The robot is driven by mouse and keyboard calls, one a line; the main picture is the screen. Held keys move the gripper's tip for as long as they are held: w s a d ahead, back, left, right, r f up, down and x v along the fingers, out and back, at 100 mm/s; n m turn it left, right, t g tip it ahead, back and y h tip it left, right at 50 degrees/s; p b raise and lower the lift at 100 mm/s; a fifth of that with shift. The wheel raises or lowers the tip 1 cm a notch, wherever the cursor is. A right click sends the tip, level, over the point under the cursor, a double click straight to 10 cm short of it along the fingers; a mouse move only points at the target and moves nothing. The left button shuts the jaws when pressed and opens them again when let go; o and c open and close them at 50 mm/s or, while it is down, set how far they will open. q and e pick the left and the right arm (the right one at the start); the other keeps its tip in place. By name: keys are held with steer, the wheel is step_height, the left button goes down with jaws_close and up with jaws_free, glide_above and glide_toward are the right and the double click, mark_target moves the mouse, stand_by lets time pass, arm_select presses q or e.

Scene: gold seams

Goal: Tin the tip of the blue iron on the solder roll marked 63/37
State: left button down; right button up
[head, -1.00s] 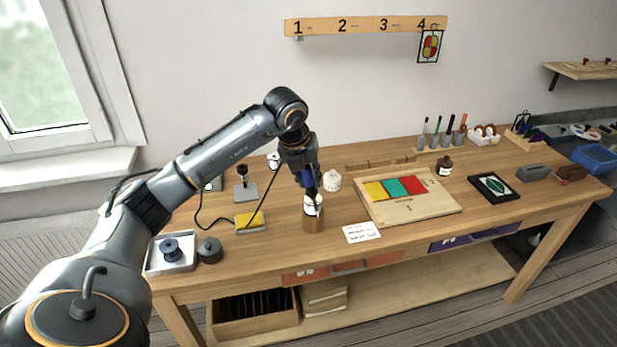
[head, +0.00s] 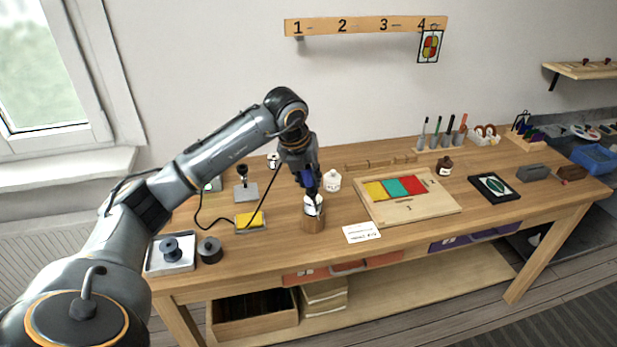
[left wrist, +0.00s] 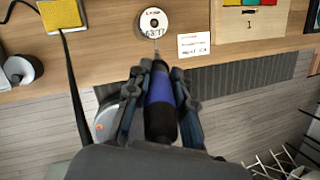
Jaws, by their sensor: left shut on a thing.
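My left gripper (head: 308,180) is shut on the blue iron (left wrist: 159,108), which also shows as a blue handle in the head view (head: 307,177). The iron points down at the solder roll (left wrist: 153,23), whose white top reads 63/37 in the left wrist view. The roll stands upright on the bench in the head view (head: 313,220). The iron's thin tip reaches the near edge of the roll in the wrist picture; I cannot tell whether it touches. My right gripper is not in view.
A yellow sponge (head: 249,221) lies left of the roll and a white card (head: 361,232) lies right of it. A white jar (head: 332,180) stands close behind. A wooden board with coloured glass (head: 440,205) is further right. A metal tray (head: 171,267) sits at the left.

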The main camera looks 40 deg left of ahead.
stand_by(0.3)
arm_select(q)
steer(key=shift+r+p, duration=2)
steer(key=shift+r, duration=1)
